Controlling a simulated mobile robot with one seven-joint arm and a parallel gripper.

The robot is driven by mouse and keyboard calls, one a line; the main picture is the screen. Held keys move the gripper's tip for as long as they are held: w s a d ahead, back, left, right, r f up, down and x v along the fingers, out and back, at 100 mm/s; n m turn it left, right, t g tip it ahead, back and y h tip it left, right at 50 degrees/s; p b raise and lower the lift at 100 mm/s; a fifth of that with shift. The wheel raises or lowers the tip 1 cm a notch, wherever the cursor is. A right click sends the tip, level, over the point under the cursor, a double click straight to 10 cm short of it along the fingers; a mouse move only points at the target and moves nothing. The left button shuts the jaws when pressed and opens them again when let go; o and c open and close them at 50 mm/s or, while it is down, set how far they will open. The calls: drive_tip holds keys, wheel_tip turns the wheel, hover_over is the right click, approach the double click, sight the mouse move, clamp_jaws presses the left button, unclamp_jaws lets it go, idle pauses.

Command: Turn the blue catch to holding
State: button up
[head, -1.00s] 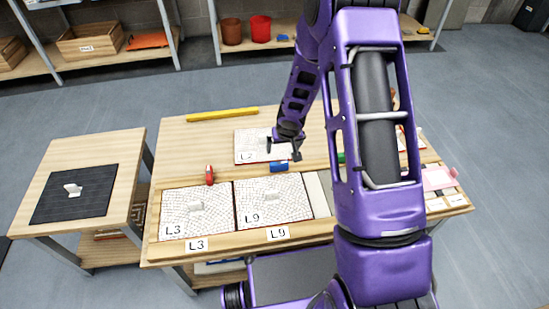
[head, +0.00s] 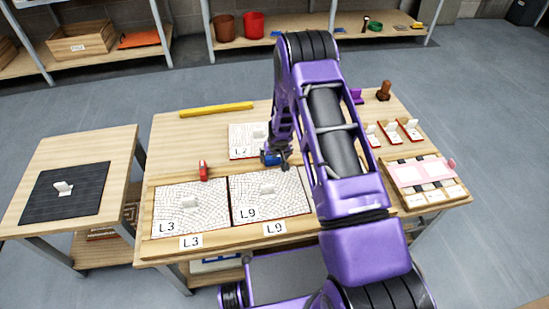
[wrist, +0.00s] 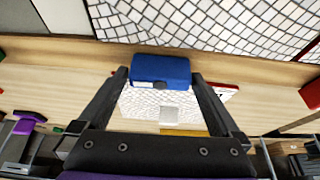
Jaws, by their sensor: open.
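The blue catch (wrist: 160,69) sits on the wooden rail behind the panels, its long side along the rail. In the head view the blue catch (head: 266,159) is partly hidden by my gripper (head: 280,162). In the wrist view my gripper (wrist: 160,76) is open, one fingertip off each end of the catch. The fingertips look close to its ends; I cannot tell whether they touch. Panel L9 (head: 270,204) lies in the frame in front of the rail, beside panel L3 (head: 188,219).
A red catch (head: 203,170) stands on the rail to the left. Panel L2 (head: 245,149) lies behind the rail, with a yellow bar (head: 216,109) further back. Small red-edged pieces (head: 391,132) and a pink piece (head: 420,171) are at the right. My arm hides part of the table.

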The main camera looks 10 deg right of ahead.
drive_tip(key=shift+w+f, duration=0.1)
drive_tip(key=shift+f, duration=0.25)
drive_tip(key=c, duration=1.1)
drive_tip(key=shift+o, duration=0.2)
